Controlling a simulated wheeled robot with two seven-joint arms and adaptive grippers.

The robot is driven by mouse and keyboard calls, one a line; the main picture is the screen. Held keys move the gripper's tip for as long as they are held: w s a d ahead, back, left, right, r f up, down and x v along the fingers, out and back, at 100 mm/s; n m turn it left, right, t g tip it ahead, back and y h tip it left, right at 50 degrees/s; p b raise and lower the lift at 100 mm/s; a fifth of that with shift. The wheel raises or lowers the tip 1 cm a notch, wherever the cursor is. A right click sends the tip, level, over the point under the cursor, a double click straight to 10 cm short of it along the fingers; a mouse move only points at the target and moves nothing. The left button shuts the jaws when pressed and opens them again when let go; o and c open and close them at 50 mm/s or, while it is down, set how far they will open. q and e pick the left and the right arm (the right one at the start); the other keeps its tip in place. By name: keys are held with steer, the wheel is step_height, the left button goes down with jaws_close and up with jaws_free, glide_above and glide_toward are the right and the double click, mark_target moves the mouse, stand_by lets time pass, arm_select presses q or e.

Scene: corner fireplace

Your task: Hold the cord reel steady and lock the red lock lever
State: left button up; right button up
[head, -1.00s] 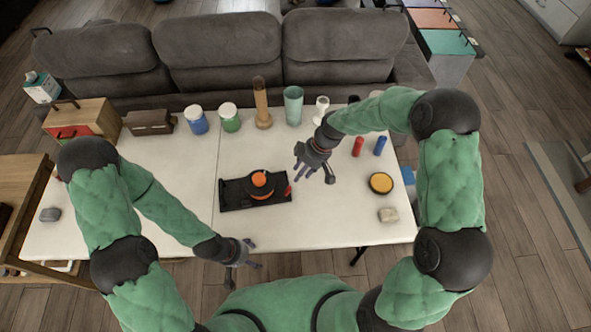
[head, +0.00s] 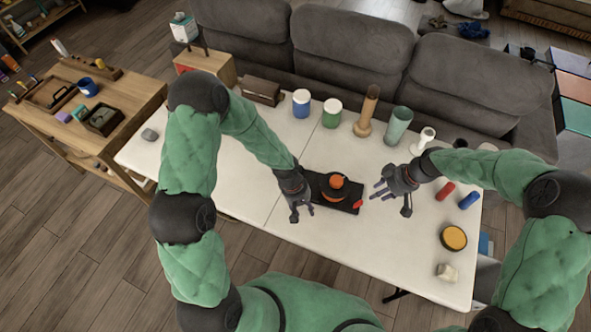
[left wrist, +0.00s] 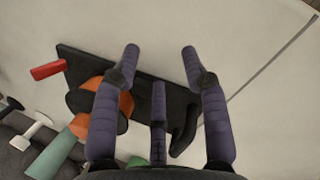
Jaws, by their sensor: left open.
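The cord reel (head: 336,185) is an orange and black spool on a black base (head: 318,184) on the white table. The red lock lever (head: 358,204) sits at the base's right end. In the left wrist view the base lies behind my fingers, with the orange reel (left wrist: 126,103) and red lever (left wrist: 48,70) to the left. My left gripper (head: 301,213) is open and empty at the base's left end; contact cannot be told. My right gripper (head: 380,191) has its fingers spread, empty, to the right of the lever and apart from it.
Behind the reel stand a blue jar (head: 301,103), a green jar (head: 332,113), a wooden vase (head: 367,110) and a teal glass (head: 397,126). Red (head: 445,191) and blue (head: 469,200) cylinders and a yellow-topped round tin (head: 453,237) are at right. The front left tabletop is clear.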

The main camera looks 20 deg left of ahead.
arm_select(q)
steer(key=w+a+r+n+y, duration=0.1)
steer(key=w+r+n, duration=0.1)
steer(key=w+a+r+n+y, duration=0.1)
steer(key=w+a+r+n, duration=0.1)
steer(key=w, duration=0.1)
steer(key=w+a+r+n+y, duration=0.1)
steer(key=w+a+r+n, duration=0.1)
steer(key=w+r+n, duration=0.1)
steer(key=shift+w+a+r+n, duration=0.2)
steer(key=shift+a+r+n, duration=0.1)
steer(key=shift+n, duration=0.1)
step_height(320, 180, down, 11)
steer(key=shift+s+r, duration=0.15)
